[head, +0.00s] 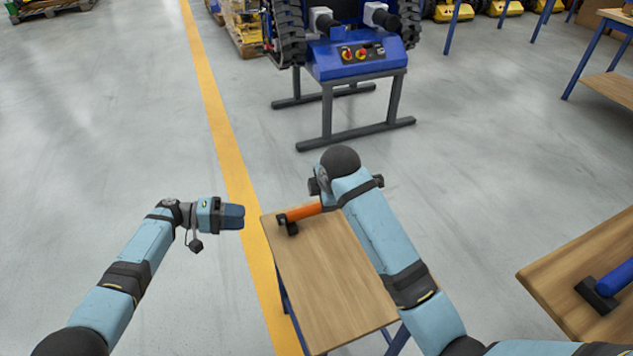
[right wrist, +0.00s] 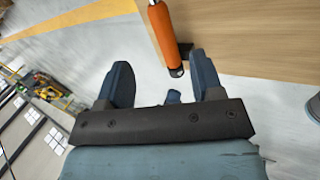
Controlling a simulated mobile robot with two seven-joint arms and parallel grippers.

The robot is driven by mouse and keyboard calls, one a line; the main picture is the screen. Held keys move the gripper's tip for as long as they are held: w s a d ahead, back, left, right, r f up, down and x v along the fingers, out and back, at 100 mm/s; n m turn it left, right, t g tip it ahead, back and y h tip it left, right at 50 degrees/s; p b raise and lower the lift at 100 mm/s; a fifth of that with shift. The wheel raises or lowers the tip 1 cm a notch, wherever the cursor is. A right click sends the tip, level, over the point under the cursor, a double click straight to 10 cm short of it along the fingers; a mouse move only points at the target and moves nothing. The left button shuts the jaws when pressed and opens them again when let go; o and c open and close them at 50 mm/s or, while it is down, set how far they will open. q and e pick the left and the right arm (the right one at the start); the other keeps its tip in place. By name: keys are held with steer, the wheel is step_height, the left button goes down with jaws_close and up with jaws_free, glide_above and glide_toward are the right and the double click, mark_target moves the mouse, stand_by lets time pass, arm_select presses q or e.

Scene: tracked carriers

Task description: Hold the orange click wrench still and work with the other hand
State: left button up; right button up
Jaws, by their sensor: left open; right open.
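The orange click wrench (head: 304,212) lies at the far left corner of a small wooden table (head: 325,285), its black end at the left. My right arm covers its other end in the head view. My left gripper (head: 238,216) is open and empty, left of the table and apart from the wrench. My right gripper (right wrist: 160,62) is open. In the right wrist view the orange handle (right wrist: 160,30) reaches down between its fingertips, nearer the right finger. I cannot tell whether they touch. The right fingers are hidden in the head view.
Another wooden table (head: 560,280) at the right holds a blue-handled tool (head: 615,280) with a black head. A blue tracked carrier (head: 350,60) stands on a grey stand ahead. A yellow floor line (head: 222,130) runs past the small table. The floor between is clear.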

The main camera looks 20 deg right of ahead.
mark_target(312, 208)
steer(key=w+f, duration=0.1)
steer(key=f, duration=0.2)
steer(key=w+a+f+n+g, duration=0.1)
steer(key=w+f, duration=0.1)
steer(key=f, duration=0.2)
steer(key=w+a+f+g, duration=0.1)
steer(key=w+f, duration=0.1)
steer(key=f, duration=0.1)
steer(key=shift+a+f+n, duration=0.15)
steer(key=shift+f+n, duration=0.1)
steer(key=shift+n, duration=0.05)
steer(key=shift+c, duration=0.4)
